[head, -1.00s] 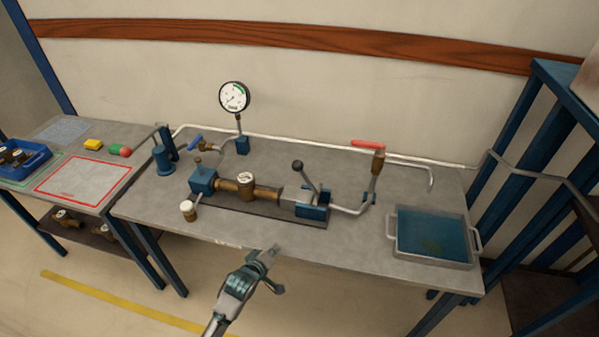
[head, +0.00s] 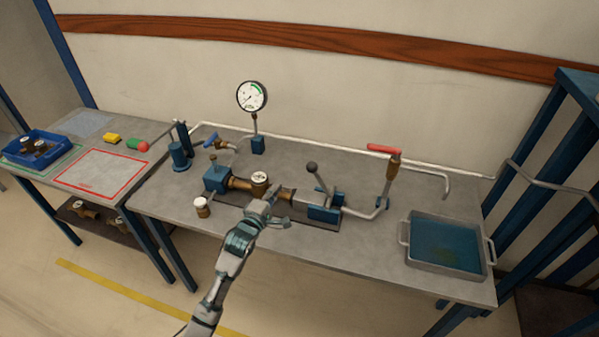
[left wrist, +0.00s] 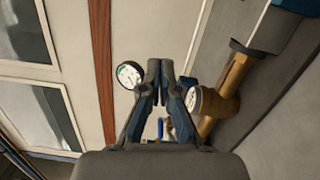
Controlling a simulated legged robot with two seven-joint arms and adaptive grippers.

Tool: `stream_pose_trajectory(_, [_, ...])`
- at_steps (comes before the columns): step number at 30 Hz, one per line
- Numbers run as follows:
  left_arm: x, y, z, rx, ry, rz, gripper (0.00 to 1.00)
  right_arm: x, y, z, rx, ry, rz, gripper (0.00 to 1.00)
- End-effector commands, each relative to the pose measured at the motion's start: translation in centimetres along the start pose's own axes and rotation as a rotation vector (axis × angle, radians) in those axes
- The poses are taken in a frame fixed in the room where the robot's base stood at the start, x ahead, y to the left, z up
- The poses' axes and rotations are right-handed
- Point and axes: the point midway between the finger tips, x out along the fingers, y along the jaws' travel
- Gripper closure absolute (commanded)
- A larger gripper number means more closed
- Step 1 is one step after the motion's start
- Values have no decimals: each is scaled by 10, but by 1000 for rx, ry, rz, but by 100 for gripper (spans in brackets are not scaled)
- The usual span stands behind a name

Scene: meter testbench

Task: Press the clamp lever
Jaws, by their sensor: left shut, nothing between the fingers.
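The clamp lever (head: 318,177) is a grey rod with a dark ball knob, standing tilted on the blue clamp block (head: 324,213) at the right end of the test fixture. A brass water meter (head: 259,179) sits in line to its left, and it also shows in the left wrist view (left wrist: 208,103). My left gripper (head: 274,201) is shut and empty, over the front of the fixture. It is left of the lever and apart from it. In the left wrist view its fingertips (left wrist: 160,68) meet. My right gripper is not in view.
A pressure gauge (head: 252,96) stands behind the fixture. A red-handled valve (head: 384,150) rises right of the clamp. A blue water tray (head: 446,246) is at the bench's right end. A small white-capped pot (head: 202,207) stands at the front left.

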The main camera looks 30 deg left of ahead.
Motion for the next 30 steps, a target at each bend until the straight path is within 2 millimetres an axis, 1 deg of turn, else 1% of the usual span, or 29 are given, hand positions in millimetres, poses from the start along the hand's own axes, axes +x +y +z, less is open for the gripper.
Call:
stream_pose_trajectory(5, [27,1,0,3,1,0,100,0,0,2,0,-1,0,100])
stream_pose_trajectory(12, [79,1,-1,3,1,0,100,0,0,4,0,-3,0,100])
stream_pose_trajectory(15, [98,2,0,4,1,1,100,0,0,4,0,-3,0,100])
stream_pose_trajectory(18, [99,2,20,0,-2,0,100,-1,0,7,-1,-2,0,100])
stream_pose_trajectory(21, [102,2,30,2,-1,1,100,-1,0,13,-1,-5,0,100])
stream_pose_trajectory(25, [103,1,38,2,-1,0,100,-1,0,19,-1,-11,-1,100])
stream_pose_trajectory(30, [104,0,39,2,0,0,100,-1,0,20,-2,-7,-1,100])
